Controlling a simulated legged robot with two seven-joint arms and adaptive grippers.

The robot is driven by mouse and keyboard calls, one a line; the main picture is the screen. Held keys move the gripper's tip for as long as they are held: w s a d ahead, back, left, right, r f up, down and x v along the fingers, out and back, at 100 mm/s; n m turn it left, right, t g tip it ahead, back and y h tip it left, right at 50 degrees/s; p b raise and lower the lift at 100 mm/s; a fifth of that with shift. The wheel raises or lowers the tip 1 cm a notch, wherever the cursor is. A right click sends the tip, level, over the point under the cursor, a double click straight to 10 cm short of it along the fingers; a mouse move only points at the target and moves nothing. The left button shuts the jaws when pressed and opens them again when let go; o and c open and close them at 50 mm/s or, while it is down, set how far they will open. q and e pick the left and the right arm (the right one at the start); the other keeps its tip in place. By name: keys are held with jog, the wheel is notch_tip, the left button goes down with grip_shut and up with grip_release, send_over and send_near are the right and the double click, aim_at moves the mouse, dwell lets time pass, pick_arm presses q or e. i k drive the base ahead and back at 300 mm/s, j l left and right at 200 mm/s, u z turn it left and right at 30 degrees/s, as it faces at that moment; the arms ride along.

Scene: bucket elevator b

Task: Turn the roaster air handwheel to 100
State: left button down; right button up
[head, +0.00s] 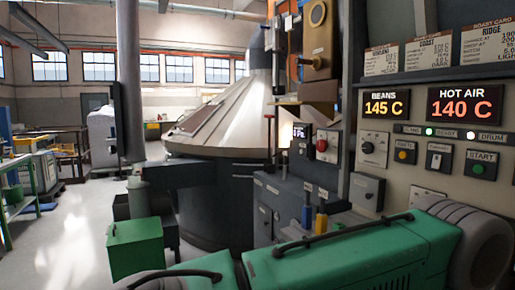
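I cannot make out a roaster air handwheel in the head view. A control panel (405,130) stands at the right. Its beans display (386,105) reads 145 C and its hot air display (466,105) reads 140 C. A round dial (368,147) sits on a pale plate below the beans display. A red round knob (321,145) shows on a grey box left of the panel. Neither of my grippers is in view, so their states do not show.
A large cone-topped vessel (225,115) stands behind, with a grey column (130,80) at its left. A green box (135,248) sits on the floor. Small blue (307,214) and yellow (321,221) parts stand by the grey cabinet. Open floor (70,235) lies at the left.

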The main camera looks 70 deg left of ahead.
aim_at(321, 145)
jog(key=u, duration=1.9)
jog(key=i+j+z, duration=0.15)
jog(key=z, duration=0.25)
jog(key=i+j+z, duration=0.2)
jog(key=z, duration=0.2)
jog(key=i+j+z, duration=0.1)
jog(key=j+z, duration=0.3)
jog(key=l, duration=0.1)
